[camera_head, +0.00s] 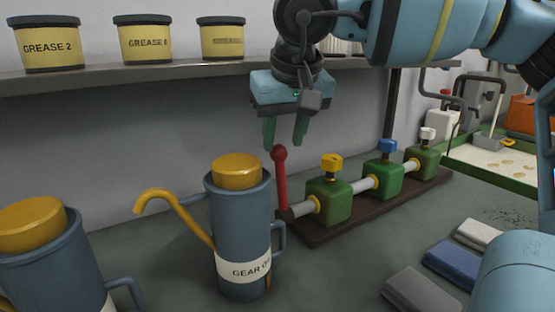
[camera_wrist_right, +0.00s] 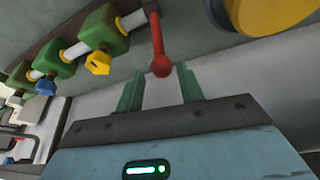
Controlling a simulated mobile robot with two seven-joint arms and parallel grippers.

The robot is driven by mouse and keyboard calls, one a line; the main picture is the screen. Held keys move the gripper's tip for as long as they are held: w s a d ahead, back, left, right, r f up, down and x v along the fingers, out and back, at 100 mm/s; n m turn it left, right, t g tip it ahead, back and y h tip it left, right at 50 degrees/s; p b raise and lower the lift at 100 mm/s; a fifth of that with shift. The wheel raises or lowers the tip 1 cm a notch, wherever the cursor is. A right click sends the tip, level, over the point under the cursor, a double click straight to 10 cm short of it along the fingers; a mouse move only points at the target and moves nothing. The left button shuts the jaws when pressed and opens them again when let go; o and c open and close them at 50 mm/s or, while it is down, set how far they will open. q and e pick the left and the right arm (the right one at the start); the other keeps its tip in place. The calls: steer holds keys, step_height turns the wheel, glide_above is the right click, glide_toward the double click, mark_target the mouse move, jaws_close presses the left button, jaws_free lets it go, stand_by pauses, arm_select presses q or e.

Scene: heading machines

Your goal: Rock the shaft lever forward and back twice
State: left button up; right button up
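The red shaft lever (camera_head: 281,178) stands nearly upright with a round knob on top, at the near left end of the grey shaft (camera_head: 304,208). The shaft runs through several green blocks (camera_head: 329,203) on a dark base board (camera_head: 323,236). My right gripper (camera_head: 284,145) hangs just above the lever knob, open, with its two green fingers apart. In the right wrist view the lever (camera_wrist_right: 157,45) shows with its knob close to the gap between the fingers (camera_wrist_right: 160,95); I cannot tell whether it lies between them. My left gripper is not in view.
A blue oil can (camera_head: 240,225) with a yellow lid and spout stands left of the lever. Another can (camera_head: 45,260) is at the far left. Grease tubs (camera_head: 147,42) sit on a shelf (camera_head: 130,75) behind. Folded cloths (camera_head: 455,262) lie at right.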

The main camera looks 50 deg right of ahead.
mark_target(281, 150)
steer(key=x, duration=0.6)
steer(key=shift+w+f+b, duration=0.1)
steer(key=shift+b, duration=0.3)
jaws_close()
